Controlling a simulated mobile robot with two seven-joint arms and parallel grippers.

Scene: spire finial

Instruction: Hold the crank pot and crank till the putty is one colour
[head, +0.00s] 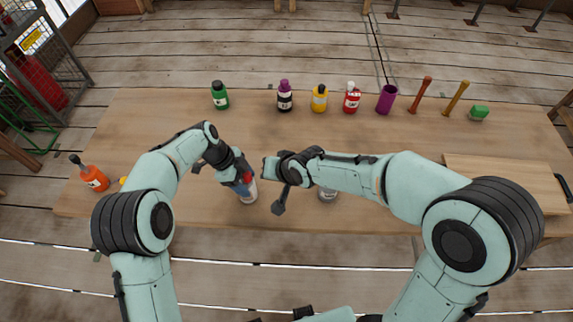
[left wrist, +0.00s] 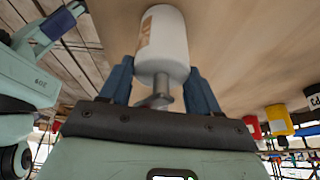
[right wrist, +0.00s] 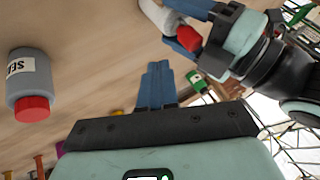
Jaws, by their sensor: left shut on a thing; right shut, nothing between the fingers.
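The crank pot, a small pale cylinder (head: 248,194), stands at the table's near edge, with a red part at its upper end. My left gripper (head: 243,177) is shut on it. In the left wrist view the white pot (left wrist: 163,42) with a brown label sits between the blue fingers, a grey metal stem and disc on the palm side. In the right wrist view its red part (right wrist: 188,38) shows beside my left fingers. My right gripper (head: 279,205) is shut and empty, just right of the pot and apart from it. The putty inside is hidden.
A grey labelled jar with a red lid (right wrist: 30,88) stands right of my right gripper, partly behind my arm in the head view. An orange bottle (head: 93,177) stands left.

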